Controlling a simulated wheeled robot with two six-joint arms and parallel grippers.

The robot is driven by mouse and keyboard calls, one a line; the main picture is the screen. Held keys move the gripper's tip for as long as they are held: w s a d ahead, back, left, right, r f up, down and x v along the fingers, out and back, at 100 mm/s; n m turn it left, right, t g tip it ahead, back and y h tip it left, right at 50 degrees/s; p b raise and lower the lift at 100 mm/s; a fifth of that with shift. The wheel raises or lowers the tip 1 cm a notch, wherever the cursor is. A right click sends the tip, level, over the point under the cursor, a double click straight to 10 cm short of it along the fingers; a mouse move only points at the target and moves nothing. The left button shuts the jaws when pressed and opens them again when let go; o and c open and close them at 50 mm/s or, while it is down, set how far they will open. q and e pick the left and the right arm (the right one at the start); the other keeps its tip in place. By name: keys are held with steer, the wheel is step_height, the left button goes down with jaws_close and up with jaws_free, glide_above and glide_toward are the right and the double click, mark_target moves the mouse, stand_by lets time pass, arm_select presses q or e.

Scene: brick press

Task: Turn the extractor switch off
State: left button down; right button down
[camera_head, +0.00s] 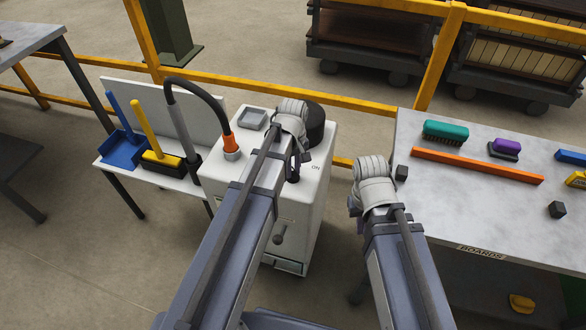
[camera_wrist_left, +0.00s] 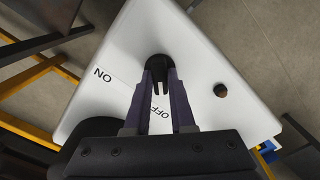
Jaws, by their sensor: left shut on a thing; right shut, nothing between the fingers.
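The extractor (camera_head: 313,190) is a white cabinet with its switch on top. The switch, a black knob (camera_wrist_left: 157,62), shows between my fingertips in the left wrist view. An ON label (camera_wrist_left: 103,75) is left of it and an OFF label (camera_wrist_left: 160,119) is below it, partly behind my fingers. My left gripper (camera_head: 294,168) is over the cabinet top, pointing down, shut on the knob. Which label the knob points at I cannot tell. My right gripper (camera_head: 357,217) is shut and empty, between the cabinet and the right table, partly hidden by its wrist.
A hose (camera_head: 207,97) with an orange collar rises from the cabinet, beside a grey tray (camera_head: 252,117) and a black cylinder (camera_head: 315,124). A bench at left holds a blue dustpan (camera_head: 124,148) and brush. The right table (camera_head: 415,128) holds brushes, an orange bar (camera_head: 477,165) and dark cubes.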

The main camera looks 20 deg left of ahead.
mark_target(293, 171)
stand_by(0.3)
arm_select(q)
steer(key=c, duration=0.8)
jaws_free()
steer(key=shift+o, duration=0.2)
step_height(293, 171, up, 8)
steer(key=p, duration=0.8)
steer(key=shift+f, duration=0.1)
